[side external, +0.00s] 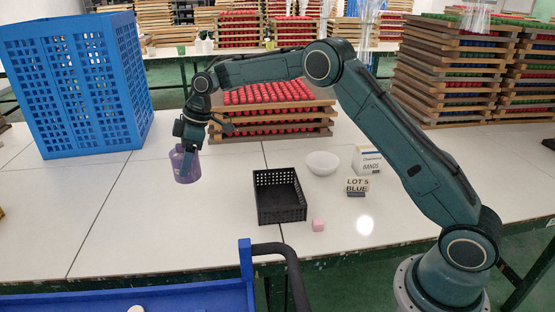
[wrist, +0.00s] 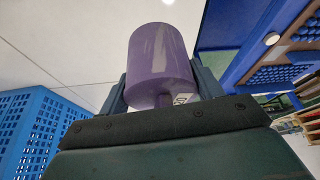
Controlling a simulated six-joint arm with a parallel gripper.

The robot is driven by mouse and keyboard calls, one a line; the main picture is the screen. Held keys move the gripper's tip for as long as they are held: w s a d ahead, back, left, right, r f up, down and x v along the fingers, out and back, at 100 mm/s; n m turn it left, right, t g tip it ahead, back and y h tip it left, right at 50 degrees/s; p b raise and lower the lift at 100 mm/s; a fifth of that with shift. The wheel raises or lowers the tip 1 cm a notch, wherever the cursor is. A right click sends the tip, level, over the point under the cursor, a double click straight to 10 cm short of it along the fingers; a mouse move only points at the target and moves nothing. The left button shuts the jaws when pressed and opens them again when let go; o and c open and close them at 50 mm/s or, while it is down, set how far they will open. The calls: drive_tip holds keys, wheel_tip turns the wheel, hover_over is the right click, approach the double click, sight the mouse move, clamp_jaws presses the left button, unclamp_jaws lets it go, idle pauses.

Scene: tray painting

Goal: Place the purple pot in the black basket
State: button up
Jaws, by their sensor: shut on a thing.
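The purple pot (side external: 185,166) is held by my gripper (side external: 188,150) over the left part of the white table, to the left of the basket. In the wrist view, the purple pot (wrist: 158,62) sits between the two fingers of my gripper (wrist: 160,90), which is shut on it. Whether the pot touches the table is hard to tell. The black basket (side external: 281,214) stands on the table near the middle front and looks empty. The basket cannot be made out in the wrist view.
A tall blue crate (side external: 75,85) stands at the back left. Stacked trays of red items (side external: 270,125) are behind the basket.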

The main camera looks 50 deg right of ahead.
drive_tip(key=s+d+n, duration=0.1)
drive_tip(key=s+d, duration=0.1)
drive_tip(key=d, duration=0.5)
drive_tip(key=s+d, duration=0.3)
drive_tip(key=d, duration=0.5)
drive_tip(key=n, duration=0.1)
hover_over(278, 202)
drive_tip(key=shift+r+g, duration=0.4)
drive_tip(key=shift+r, duration=0.05)
drive_tip(key=shift+f+y, duration=0.15)
drive_tip(key=shift+y, duration=0.15)
wheel_tip(278, 202, down, 16)
drive_tip(key=shift+r, duration=0.25)
drive_tip(key=shift+w+f, duration=0.1)
drive_tip(key=shift+f, duration=0.05)
drive_tip(key=shift+f, duration=1.95)
drive_tip(key=shift+f, duration=0.1)
